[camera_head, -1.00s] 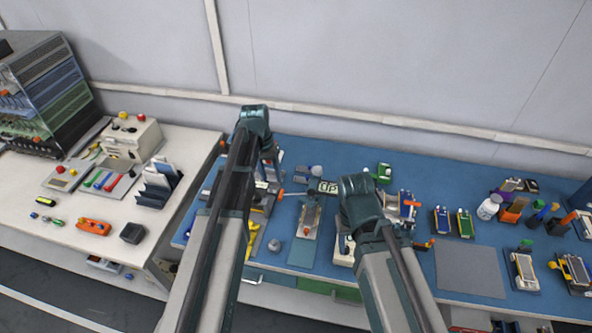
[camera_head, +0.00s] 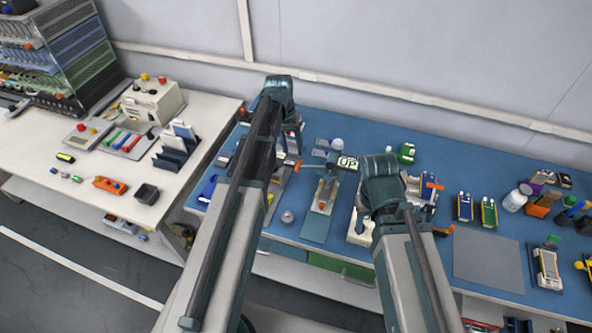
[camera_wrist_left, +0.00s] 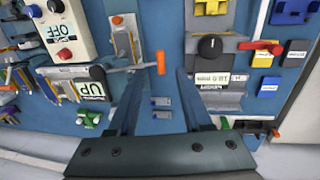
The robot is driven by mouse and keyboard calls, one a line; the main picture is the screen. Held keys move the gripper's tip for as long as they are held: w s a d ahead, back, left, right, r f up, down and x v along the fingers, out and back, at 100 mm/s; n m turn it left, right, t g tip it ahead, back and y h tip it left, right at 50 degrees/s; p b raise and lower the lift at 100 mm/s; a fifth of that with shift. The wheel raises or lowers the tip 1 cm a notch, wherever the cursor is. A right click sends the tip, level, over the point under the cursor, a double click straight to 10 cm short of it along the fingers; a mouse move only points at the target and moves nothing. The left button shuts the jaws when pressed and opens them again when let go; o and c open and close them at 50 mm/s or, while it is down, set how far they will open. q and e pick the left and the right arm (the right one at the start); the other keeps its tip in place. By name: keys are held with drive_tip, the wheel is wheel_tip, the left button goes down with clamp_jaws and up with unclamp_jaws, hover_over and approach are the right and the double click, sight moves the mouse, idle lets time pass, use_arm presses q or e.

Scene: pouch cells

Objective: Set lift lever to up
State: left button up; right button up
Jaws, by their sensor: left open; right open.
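The lift lever is a grey rod with an orange handle (camera_head: 297,166), joined to a small fixture on the blue mat. A pale card that appears to read UP (camera_head: 347,162) stands at its other end. In the left wrist view the orange handle (camera_wrist_left: 161,62) lies just past and between the fingertips, and the card (camera_wrist_left: 97,90) is left of them. My left gripper (camera_wrist_left: 158,74) is open, with nothing held; in the head view it (camera_head: 293,142) hangs close to the handle. Contact cannot be told. My right gripper's fingers are hidden behind its own arm.
A white box marked OFF (camera_wrist_left: 60,30) and a block with a black knob (camera_wrist_left: 210,46) flank the lever. Blue and green cells (camera_head: 465,207) and a bare grey pad (camera_head: 488,257) lie right. A white table (camera_head: 55,200) with a rack stands left.

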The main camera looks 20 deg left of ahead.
sight(297, 168)
use_arm(q)
drive_tip(key=f+b, duration=0.2)
drive_tip(key=d+f+b, duration=0.1)
drive_tip(key=f+b, duration=0.1)
drive_tip(key=f, duration=0.1)
drive_tip(key=f+b, duration=0.3)
drive_tip(key=shift+d+f, duration=0.15)
drive_tip(key=shift+f, duration=0.05)
clamp_jaws()
idle(1.2)
